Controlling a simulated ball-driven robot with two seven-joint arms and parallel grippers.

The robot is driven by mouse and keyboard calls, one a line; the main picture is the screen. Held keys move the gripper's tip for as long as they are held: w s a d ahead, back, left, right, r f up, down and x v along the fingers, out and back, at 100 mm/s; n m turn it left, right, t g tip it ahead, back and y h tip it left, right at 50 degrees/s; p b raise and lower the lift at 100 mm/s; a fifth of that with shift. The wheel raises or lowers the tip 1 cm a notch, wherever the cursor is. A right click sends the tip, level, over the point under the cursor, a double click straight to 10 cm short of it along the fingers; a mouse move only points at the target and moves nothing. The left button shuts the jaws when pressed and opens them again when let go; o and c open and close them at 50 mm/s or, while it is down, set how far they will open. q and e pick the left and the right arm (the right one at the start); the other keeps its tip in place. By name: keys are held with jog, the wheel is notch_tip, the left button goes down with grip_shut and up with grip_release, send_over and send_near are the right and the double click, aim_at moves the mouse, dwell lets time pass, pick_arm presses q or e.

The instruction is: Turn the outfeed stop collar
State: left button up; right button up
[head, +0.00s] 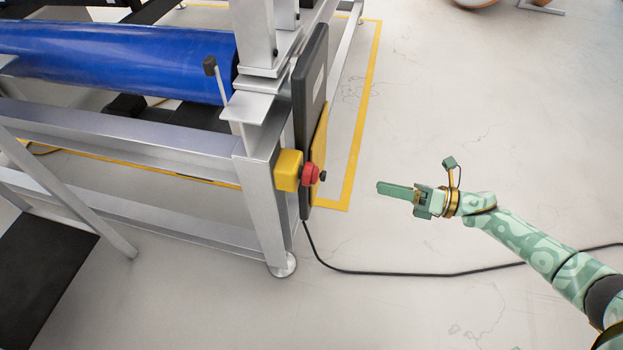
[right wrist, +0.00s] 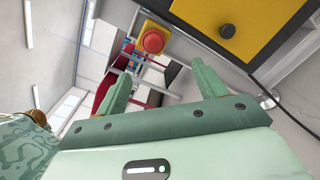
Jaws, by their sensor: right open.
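The outfeed stop looks to be the red round button (head: 309,173) on a yellow box (head: 287,170), at the corner post of the machine frame. Its collar cannot be told apart from the red head. In the right wrist view the red button (right wrist: 153,40) sits on its yellow box beyond the fingertips, near the top. My right gripper (head: 382,187) is to the right of the button in the head view, apart from it and pointing toward it. In the right wrist view the gripper's two green fingers (right wrist: 161,72) are spread with nothing between them. My left gripper is not in view.
A yellow panel (right wrist: 240,22) with a black knob (right wrist: 228,30) is beside the stop. A dark upright panel (head: 310,75) stands above it. A blue roller (head: 120,60) lies in the metal frame (head: 110,140). A black cable (head: 420,273) crosses the otherwise open floor.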

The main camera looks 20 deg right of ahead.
aim_at(315, 175)
jog(key=shift+n+g+y, duration=0.4)
jog(key=shift+n, duration=0.2)
jog(key=x, duration=0.5)
jog(key=b+x, duration=0.1)
jog(key=x, duration=0.5)
jog(key=r+b+x, duration=0.1)
jog(key=x, duration=0.4)
jog(key=shift+a, duration=0.3)
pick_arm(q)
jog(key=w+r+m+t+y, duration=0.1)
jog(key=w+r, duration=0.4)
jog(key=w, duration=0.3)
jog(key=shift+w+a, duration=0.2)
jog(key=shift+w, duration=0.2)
pick_arm(e)
jog(key=c, duration=1)
